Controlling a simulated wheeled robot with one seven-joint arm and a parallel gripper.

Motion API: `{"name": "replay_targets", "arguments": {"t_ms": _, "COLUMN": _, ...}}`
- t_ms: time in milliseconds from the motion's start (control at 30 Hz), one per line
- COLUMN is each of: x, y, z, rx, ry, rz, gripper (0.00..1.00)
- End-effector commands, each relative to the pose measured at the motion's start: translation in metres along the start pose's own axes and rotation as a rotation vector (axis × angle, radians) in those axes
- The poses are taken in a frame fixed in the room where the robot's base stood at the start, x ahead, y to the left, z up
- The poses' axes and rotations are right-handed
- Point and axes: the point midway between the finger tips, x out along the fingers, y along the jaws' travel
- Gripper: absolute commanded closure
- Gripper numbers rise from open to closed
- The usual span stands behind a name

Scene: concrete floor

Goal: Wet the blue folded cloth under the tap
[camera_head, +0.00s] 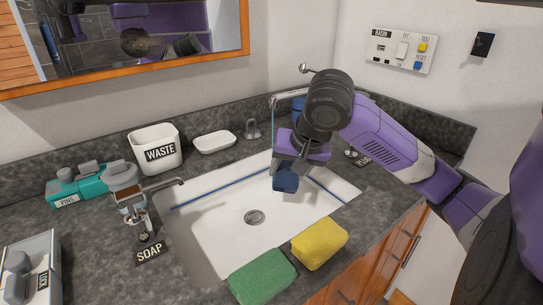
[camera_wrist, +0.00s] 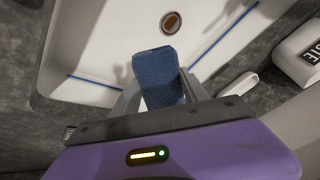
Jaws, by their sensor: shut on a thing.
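The blue folded cloth (camera_head: 286,182) is held over the right part of the white sink basin (camera_head: 215,235). My gripper (camera_head: 288,168) is shut on it. In the wrist view the cloth (camera_wrist: 160,75) stands between the two grey fingers, its free end towards the basin. The tap (camera_head: 288,94) is at the back right, partly hidden behind my arm. A thin pale blue vertical streak (camera_head: 273,125), which looks like running water, drops from its spout's left end. The cloth appears below and right of the streak; I cannot tell whether they touch.
A green sponge (camera_head: 262,276) and yellow sponge (camera_head: 319,244) lie on the front counter edge. A soap dispenser (camera_head: 130,197) stands left of the basin. A waste bin (camera_head: 155,150) and white dish (camera_head: 215,142) stand behind it. A button panel (camera_head: 401,49) is on the right wall.

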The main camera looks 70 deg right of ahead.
Motion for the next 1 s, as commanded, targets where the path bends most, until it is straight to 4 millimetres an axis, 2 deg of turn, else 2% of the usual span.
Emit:
{"name": "replay_targets", "arguments": {"t_ms": 567, "x": -0.002, "y": 0.0, "z": 0.0, "rx": 0.0, "ry": 0.0, "rz": -0.001, "gripper": 0.8}}
{"name": "replay_targets", "arguments": {"t_ms": 1000, "x": -0.038, "y": 0.006, "z": 0.012, "rx": 0.001, "ry": -0.001, "rz": -0.001, "gripper": 0.8}}
